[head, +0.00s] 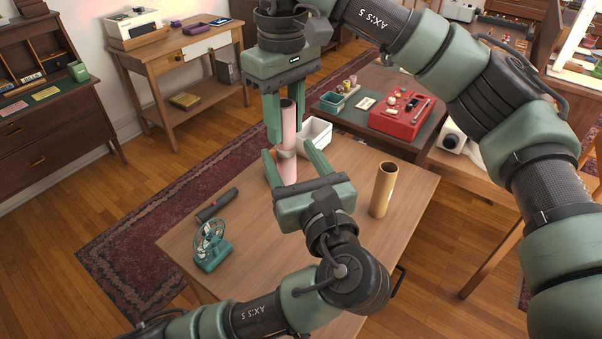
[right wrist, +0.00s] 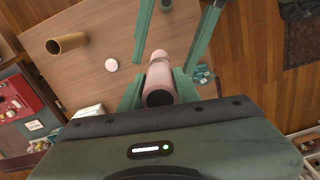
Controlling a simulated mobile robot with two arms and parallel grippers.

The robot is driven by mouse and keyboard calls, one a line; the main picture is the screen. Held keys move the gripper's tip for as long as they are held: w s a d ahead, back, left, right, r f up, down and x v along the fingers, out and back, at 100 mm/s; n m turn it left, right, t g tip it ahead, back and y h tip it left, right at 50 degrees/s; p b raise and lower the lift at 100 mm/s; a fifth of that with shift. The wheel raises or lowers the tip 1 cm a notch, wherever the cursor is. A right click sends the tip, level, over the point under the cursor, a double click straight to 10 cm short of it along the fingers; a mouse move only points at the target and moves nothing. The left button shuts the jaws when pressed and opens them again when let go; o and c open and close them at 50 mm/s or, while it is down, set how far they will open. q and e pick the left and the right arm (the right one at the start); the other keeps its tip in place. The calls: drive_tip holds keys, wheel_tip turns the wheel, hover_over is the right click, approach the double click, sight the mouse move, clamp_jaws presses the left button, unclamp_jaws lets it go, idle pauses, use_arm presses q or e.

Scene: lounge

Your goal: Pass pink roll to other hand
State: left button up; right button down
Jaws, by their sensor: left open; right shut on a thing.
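The pink roll (head: 289,120) stands nearly upright above the table, with a paler band near its middle. My right gripper (head: 288,138) comes down from above and is shut on its upper part. My left gripper (head: 287,149) reaches up from below. Its fingers are open, one on each side of the roll's lower part, and I see gaps between them and the roll. In the right wrist view the roll (right wrist: 160,78) sits between my right fingers, its dark open end towards the camera. The left fingers show farther out, on either side of it.
The wooden table (head: 338,250) holds a tan tube (head: 383,190), a teal fan (head: 211,245), a dark roll (head: 217,205) and a white bin (head: 315,134). A white disc (right wrist: 111,65) lies there too. A red box (head: 400,112) is on a table behind.

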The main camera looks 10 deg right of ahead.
use_arm(q)
drive_tip(key=w, duration=0.5)
drive_tip(key=shift+w+a, duration=0.4)
drive_tip(key=shift+c, duration=0.4)
clamp_jaws()
use_arm(e)
drive_tip(key=c, duration=0.9)
unclamp_jaws()
drive_tip(key=shift+c, duration=0.2)
